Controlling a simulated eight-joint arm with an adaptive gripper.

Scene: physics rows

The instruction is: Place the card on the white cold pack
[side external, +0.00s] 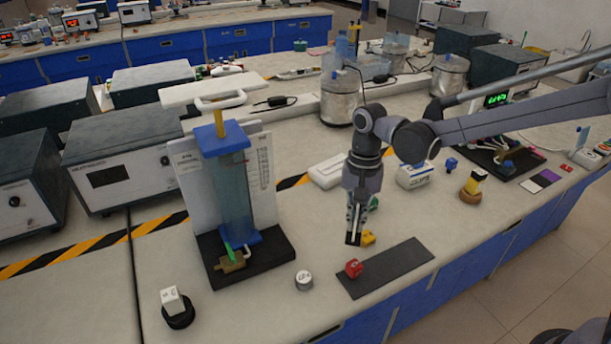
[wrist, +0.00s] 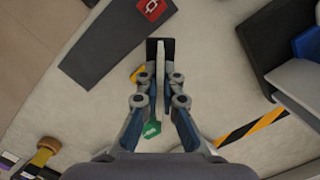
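My gripper (side external: 354,236) points straight down, low over the bench beside a small yellow item (side external: 368,238). In the wrist view my gripper (wrist: 161,76) has its fingers close on both sides of a thin pale upright strip, seen edge-on, which looks like the card (wrist: 160,62). A black piece (wrist: 167,43) shows at its far end; it may be a stand. I cannot tell whether the fingers touch the card. A flat white block, likely the cold pack (side external: 327,171), lies on the bench behind and left of my gripper.
A dark mat (side external: 392,268) with a red padlock-like item (side external: 353,268) lies near the front edge. A blue-topped column on a black base (side external: 270,262) stands to the left. A white-and-blue box (side external: 415,177) stands right of my wrist. A green item (wrist: 151,129) lies near the fingers.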

